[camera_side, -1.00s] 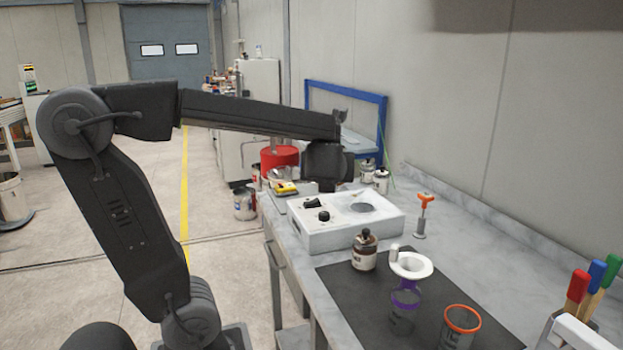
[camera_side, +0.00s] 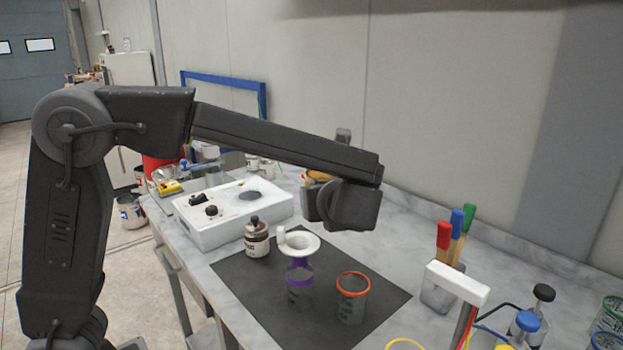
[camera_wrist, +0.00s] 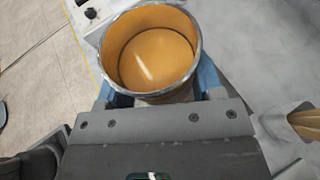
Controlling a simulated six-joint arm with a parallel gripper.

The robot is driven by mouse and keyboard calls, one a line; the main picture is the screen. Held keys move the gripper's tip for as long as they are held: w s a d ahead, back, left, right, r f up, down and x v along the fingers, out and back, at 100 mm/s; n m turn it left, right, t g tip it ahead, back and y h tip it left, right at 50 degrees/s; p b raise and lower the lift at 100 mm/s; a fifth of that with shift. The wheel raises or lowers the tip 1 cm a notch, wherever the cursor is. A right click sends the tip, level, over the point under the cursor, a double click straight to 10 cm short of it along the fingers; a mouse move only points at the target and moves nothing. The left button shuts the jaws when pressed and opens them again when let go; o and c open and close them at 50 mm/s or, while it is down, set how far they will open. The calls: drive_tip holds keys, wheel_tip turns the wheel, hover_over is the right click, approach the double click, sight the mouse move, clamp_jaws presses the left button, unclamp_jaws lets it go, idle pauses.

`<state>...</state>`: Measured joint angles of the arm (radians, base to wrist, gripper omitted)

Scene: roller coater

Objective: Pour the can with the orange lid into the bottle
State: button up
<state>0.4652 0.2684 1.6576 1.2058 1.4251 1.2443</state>
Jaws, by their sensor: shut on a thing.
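My gripper (camera_side: 345,205) is above the bench, behind the black mat. In the wrist view its blue fingers (camera_wrist: 207,80) are shut around an open-topped metal can (camera_wrist: 198,62) with an orange-ochre inside. I cannot tell whether the shiny disc inside is liquid or a lid. The can's mouth faces the wrist camera. In the side view the can is mostly hidden; an orange patch shows left of the gripper, and I cannot tell what it belongs to. A brown-and-white bottle (camera_side: 257,242) with a dark top stands upright on the mat. A white funnel (camera_side: 298,245) is right of it.
A purple-rimmed clear cup (camera_side: 300,290) is below the funnel, and an orange-rimmed clear cup (camera_side: 352,300) stands right of it on the black mat (camera_side: 270,290). A white machine (camera_side: 232,215) is behind left. Brush handles (camera_side: 455,238) and corked or capped jars crowd the right.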

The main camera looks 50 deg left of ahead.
drive_tip(key=shift+f, duration=0.9)
drive_tip(key=shift+w+d+n+t+h, duration=0.25)
drive_tip(key=shift+w+n+t+h, duration=0.2)
drive_tip(key=shift+n+t, duration=0.45)
drive_tip(key=shift+w+d+f+n+t, duration=0.1)
drive_tip(key=shift+w+f+n+t, duration=0.15)
drive_tip(key=shift+f+n, duration=0.35)
drive_tip(key=shift+w+f+n+t, duration=0.1)
drive_tip(key=shift+f+n+t, duration=0.25)
drive_tip(key=shift+f, duration=0.45)
drive_tip(key=shift+d+f+n+h, duration=0.1)
drive_tip(key=shift+f+n+h, duration=0.15)
drive_tip(key=shift+f+n, duration=0.25)
drive_tip(key=shift+w+n+t, duration=0.15)
drive_tip(key=shift+n+t, duration=0.2)
drive_tip(key=shift+t, duration=0.05)
drive_tip(key=shift+f+n, duration=0.1)
drive_tip(key=shift+n, duration=0.2)
drive_tip(key=shift+n+t, duration=0.3)
drive_tip(key=shift+n+t, duration=0.6)
drive_tip(key=shift+n, duration=0.4)
idle(2.3)
